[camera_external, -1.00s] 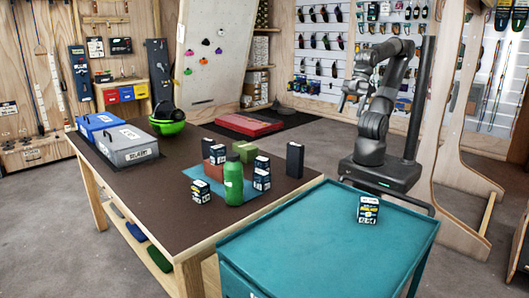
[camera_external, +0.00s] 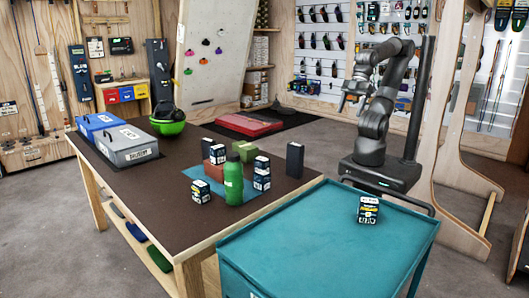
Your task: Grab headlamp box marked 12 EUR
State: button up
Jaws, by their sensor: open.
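Several small dark blue and white boxes with printed labels are in view; their prices are too small to read, so I cannot tell which is marked 12 EUR. One box (camera_external: 368,209) stands alone on the teal table. Another box (camera_external: 200,191) stands near the front edge of the brown table. Two more, an upper box (camera_external: 262,164) and a lower box (camera_external: 262,182), appear stacked right of the green bottle. My gripper (camera_external: 343,104) is open and empty, raised in the air behind the tables, well apart from all the boxes.
The teal table (camera_external: 300,233) is otherwise clear.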

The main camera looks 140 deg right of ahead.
jog(key=shift+o, duration=0.3)
jog(key=shift+o, duration=1.4)
jog(key=shift+r, duration=0.1)
